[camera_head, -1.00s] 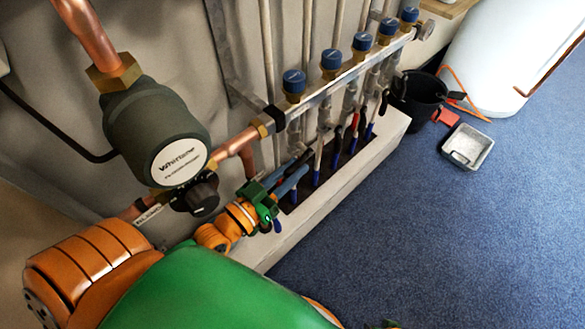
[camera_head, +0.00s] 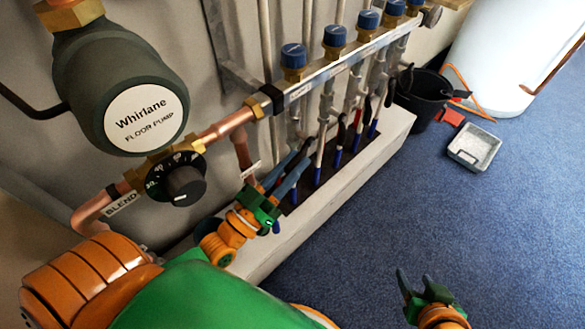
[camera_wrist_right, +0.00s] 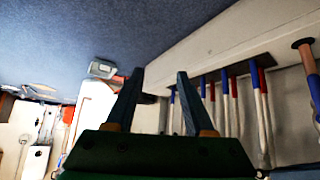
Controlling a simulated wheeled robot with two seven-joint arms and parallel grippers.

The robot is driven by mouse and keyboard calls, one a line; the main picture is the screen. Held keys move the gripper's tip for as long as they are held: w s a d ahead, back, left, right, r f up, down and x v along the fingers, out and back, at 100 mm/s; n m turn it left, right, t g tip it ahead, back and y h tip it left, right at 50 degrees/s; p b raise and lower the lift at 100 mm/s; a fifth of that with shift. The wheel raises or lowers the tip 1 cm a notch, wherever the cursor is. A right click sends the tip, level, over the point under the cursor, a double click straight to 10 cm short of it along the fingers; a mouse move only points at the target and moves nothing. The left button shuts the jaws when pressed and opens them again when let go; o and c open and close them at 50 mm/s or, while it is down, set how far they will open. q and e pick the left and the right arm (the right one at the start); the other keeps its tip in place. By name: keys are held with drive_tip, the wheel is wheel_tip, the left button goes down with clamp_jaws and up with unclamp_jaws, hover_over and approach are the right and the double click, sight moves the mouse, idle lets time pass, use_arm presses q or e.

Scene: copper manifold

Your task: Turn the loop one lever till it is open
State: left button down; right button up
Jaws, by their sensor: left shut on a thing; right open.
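The copper manifold's silver rail (camera_head: 335,72) runs up to the right, with blue-capped valves above and levers on the pipes below. My left gripper (camera_head: 294,162) is at the nearest pipe, below the nearest blue cap (camera_head: 293,55). Its dark fingers are closed on a thin dark lever there, which looks like the loop one lever; the fingers mostly hide it. I cannot read its label. My right gripper (camera_head: 413,281) is open and empty above the blue carpet, well away from the manifold. Its two fingers stand apart in the right wrist view (camera_wrist_right: 155,95).
A green-grey pump (camera_head: 115,70) and a black blend dial (camera_head: 180,183) are at left. A pale ledge (camera_head: 320,205) runs below the pipes. A black bucket (camera_head: 425,98), a grey tray (camera_head: 474,148) and a white cylinder (camera_head: 505,55) stand beyond. The carpet between is clear.

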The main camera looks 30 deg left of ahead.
sight(301, 157)
drive_tip(key=w+a+r+t+y+b, duration=0.1)
drive_tip(key=w+a+r+t, duration=0.1)
drive_tip(key=w+r+t, duration=0.4)
wheel_tip(301, 157, up, 3)
drive_tip(key=shift+w+a+r+y, duration=0.1)
drive_tip(key=shift+w+a+y, duration=0.15)
drive_tip(key=shift+w+y, duration=0.1)
drive_tip(key=shift+a+n, duration=0.15)
drive_tip(key=shift+n, duration=0.15)
drive_tip(key=c, duration=0.3)
drive_tip(key=a+r+n+y, duration=0.1)
drive_tip(key=a+n+y, duration=0.1)
drive_tip(key=a, duration=0.1)
drive_tip(key=a+r+n+g+y, duration=0.1)
drive_tip(key=a+n+y, duration=0.1)
drive_tip(key=a+y, duration=0.1)
drive_tip(key=s+a+r+n+g+y, duration=0.1)
drive_tip(key=a+n+y, duration=0.1)
drive_tip(key=a+n, duration=0.1)
drive_tip(key=shift+r, duration=0.15)
clamp_jaws()
drive_tip(key=s+a+r+n+g+y, duration=0.5)
drive_tip(key=a+n+g+y, duration=0.1)
drive_tip(key=n+y, duration=0.15)
drive_tip(key=w+a+f, duration=0.3)
drive_tip(key=w+a, duration=0.1)
drive_tip(key=a, duration=0.5)
drive_tip(key=shift+w+a+f+n+h, duration=0.2)
drive_tip(key=shift+w+n+h, duration=0.1)
drive_tip(key=shift+n, duration=0.15)
